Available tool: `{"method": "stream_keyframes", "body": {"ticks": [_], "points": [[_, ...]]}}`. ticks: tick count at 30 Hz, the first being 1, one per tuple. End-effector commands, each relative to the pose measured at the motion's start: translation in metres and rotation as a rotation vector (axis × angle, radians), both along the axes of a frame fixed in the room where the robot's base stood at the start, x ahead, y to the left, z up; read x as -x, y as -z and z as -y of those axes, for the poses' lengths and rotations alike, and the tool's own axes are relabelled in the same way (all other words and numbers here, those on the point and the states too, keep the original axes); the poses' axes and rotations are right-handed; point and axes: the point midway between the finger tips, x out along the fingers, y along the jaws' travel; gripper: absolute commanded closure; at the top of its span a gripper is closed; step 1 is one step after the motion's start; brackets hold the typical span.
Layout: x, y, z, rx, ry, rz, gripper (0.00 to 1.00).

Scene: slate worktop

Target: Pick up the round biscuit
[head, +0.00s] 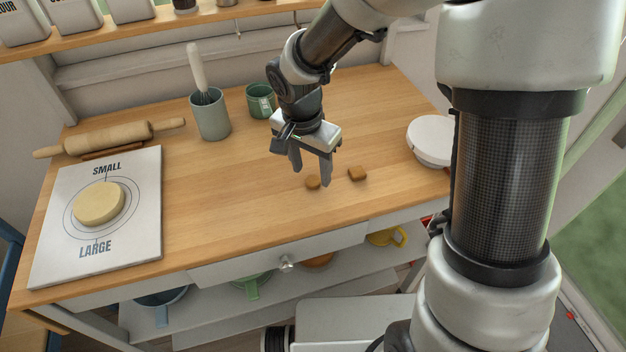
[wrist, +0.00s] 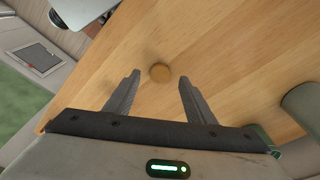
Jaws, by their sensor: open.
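The round biscuit (head: 312,183) is small and brown and lies on the wooden worktop. In the head view one of my fingers partly hides it. In the wrist view the round biscuit (wrist: 160,72) shows whole, just beyond the gap between my fingertips. My gripper (head: 311,177) is open, with its fingers pointing down above the worktop near this biscuit. In the wrist view my gripper (wrist: 159,80) has nothing between its fingers. A second, squarer brown biscuit (head: 357,174) lies a little to the right; I cannot make it out in the wrist view.
A grey crock (head: 210,118) with a whisk and a green mug (head: 261,101) stand behind. A white round container (head: 431,141) is at the right. A marked board (head: 140,240) with dough (head: 99,203) and a rolling pin (head: 110,137) are at the left. The middle is clear.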

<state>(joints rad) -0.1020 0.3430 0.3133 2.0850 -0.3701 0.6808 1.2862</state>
Motion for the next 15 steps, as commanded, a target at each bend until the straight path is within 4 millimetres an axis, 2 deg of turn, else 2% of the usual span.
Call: {"method": "stream_keyframes", "body": {"ticks": [1,4,12,13,15], "points": [[0.000,0.010,0.001,0.002,0.001,-0.005,0.50],[-0.002,0.020,0.002,0.001,-0.001,-0.003,0.50],[-0.003,0.023,0.002,0.000,0.001,0.000,0.50],[-0.003,0.023,0.002,0.000,0.001,0.000,0.52],[-0.003,0.023,0.002,0.000,0.000,0.000,0.64]]}}
